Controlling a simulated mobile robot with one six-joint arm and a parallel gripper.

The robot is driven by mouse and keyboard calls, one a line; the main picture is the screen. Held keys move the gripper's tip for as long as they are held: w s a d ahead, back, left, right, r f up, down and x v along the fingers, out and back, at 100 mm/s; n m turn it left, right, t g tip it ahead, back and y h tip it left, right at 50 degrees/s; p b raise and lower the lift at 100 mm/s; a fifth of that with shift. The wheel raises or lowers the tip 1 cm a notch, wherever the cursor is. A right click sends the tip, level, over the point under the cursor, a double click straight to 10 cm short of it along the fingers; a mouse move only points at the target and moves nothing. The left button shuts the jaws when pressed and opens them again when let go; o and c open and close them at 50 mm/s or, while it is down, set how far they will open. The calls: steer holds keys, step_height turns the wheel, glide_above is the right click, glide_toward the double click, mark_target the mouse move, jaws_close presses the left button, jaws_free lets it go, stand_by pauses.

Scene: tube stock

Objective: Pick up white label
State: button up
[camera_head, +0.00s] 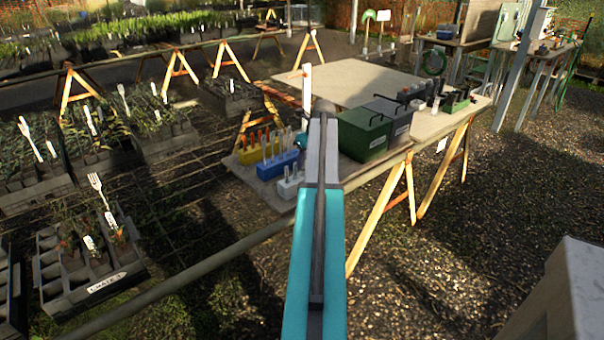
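Several white labels stand in the plant trays at the left. One is a fork-shaped white label (98,188), and a small white label (90,243) stands in the near tray. A flat white label (106,282) with dark writing is on that tray's front. A narrow white upright strip (307,88) shows just beyond my arm's far end; I cannot tell what it is or whether anything holds it. My arm reaches from the bottom centre over the table. My gripper's fingers cannot be made out at its far end.
A wooden trestle table (352,82) carries a green box (363,136), a grey box (396,118), a blue rack (278,165) and a white rack (290,186). A near seedling tray (75,300) stands at lower left. Gravel (450,260) at right is open.

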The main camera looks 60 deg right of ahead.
stand_by(0.4)
jaws_close()
